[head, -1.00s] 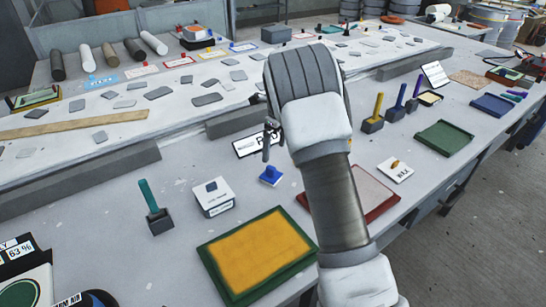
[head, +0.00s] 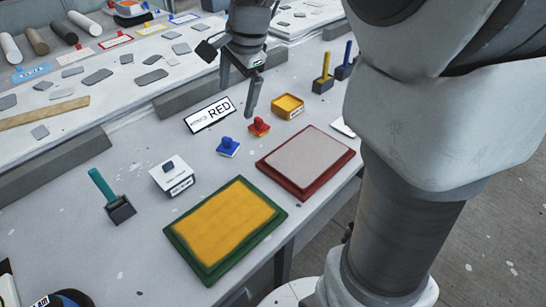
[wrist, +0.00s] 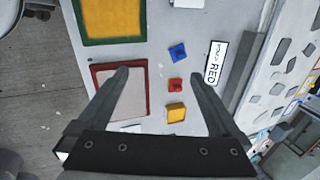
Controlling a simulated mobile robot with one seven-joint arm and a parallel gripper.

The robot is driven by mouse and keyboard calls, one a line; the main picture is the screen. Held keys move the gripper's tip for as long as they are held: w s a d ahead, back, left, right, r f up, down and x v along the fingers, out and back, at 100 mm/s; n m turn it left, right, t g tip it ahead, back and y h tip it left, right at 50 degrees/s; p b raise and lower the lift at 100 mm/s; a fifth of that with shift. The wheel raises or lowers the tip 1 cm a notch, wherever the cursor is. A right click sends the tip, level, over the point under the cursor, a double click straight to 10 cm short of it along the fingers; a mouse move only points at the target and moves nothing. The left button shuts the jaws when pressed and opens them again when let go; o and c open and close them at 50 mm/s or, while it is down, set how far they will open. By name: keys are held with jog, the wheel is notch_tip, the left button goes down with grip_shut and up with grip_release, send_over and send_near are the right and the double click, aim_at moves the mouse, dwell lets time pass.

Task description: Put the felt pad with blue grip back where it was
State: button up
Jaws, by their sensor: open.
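The felt pad with blue grip (head: 228,147) sits upright on the grey table, between a small white box and a pad with a red grip (head: 259,126). The blue-grip pad also shows in the wrist view (wrist: 178,53), above and right of the fingertips' midpoint. My gripper (head: 240,100) is open and empty, above the table behind the two pads in the head view. In the wrist view my gripper (wrist: 160,74) has its fingers spread, with the red-grip pad (wrist: 176,84) between them near the right finger.
A RED sign (head: 210,114) lies behind the pads. A yellow container (head: 288,106) stands right of them. In front are a red-framed grey panel (head: 305,160) and a green-framed yellow panel (head: 226,229). The white box (head: 173,177) and a teal-handled tool (head: 112,196) stand left.

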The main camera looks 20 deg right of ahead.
jog(key=s+n+t+h, duration=0.1)
jog(key=s+n+t, duration=0.1)
jog(key=s+n, duration=1.2)
jog(key=s, duration=0.7)
jog(key=shift+s+a, duration=0.15)
jog(key=shift+a, duration=0.1)
jog(key=shift+r, duration=0.2)
